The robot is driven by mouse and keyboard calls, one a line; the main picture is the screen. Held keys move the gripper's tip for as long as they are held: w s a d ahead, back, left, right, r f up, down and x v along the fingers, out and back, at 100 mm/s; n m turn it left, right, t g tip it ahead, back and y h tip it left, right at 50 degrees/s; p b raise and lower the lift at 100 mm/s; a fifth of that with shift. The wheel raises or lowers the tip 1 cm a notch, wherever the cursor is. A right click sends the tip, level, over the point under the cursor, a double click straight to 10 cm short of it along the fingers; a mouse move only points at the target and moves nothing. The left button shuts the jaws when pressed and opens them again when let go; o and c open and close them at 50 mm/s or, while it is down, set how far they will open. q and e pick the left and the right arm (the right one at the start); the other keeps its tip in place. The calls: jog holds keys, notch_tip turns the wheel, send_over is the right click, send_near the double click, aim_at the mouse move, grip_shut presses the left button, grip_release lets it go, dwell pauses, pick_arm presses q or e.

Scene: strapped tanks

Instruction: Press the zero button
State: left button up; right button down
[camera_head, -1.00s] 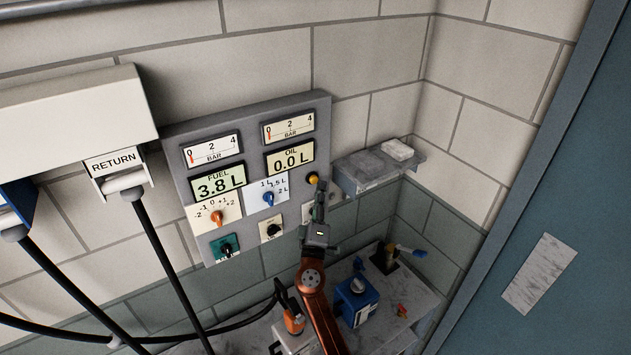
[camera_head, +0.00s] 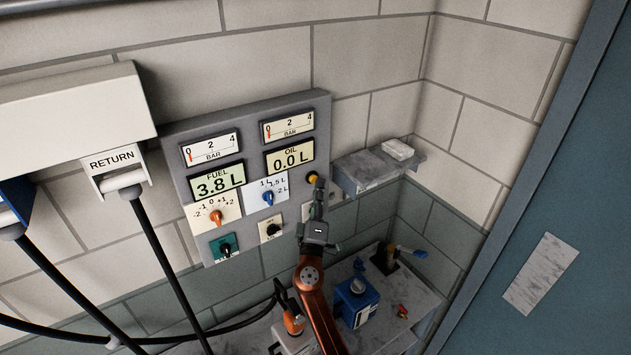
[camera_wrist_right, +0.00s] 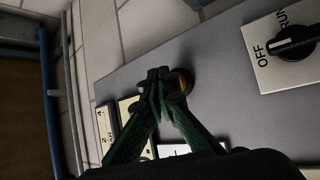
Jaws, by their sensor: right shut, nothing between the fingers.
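A round yellow button (camera_head: 313,176), with no readable label, sits at the right edge of the grey wall panel (camera_head: 250,115), just right of the oil display (camera_head: 290,158), which reads 0.0 L. I take it for the zero button. My right gripper (camera_head: 320,186) is shut and empty, its fingertips just beside the button. In the right wrist view the closed fingertips (camera_wrist_right: 160,76) overlap the left side of the button (camera_wrist_right: 187,82) and partly hide it. I cannot tell whether they touch it. My left gripper is not in view.
The fuel display (camera_head: 217,180) reads 3.8 L. An orange knob (camera_head: 216,217), a blue knob (camera_head: 267,198) and a RUN/OFF switch (camera_wrist_right: 294,42) are on the panel. A small shelf (camera_head: 365,178) juts out to the right. A blue can (camera_head: 355,302) stands below.

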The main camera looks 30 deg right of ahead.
jog(key=shift+w+b, duration=0.4)
jog(key=shift+w, duration=0.15)
dwell(0.4)
jog(key=shift+s, duration=0.1)
dwell(0.4)
jog(key=shift+s, duration=0.85)
jog(key=shift+s+d, duration=0.2)
jog(key=shift+s, duration=2.3)
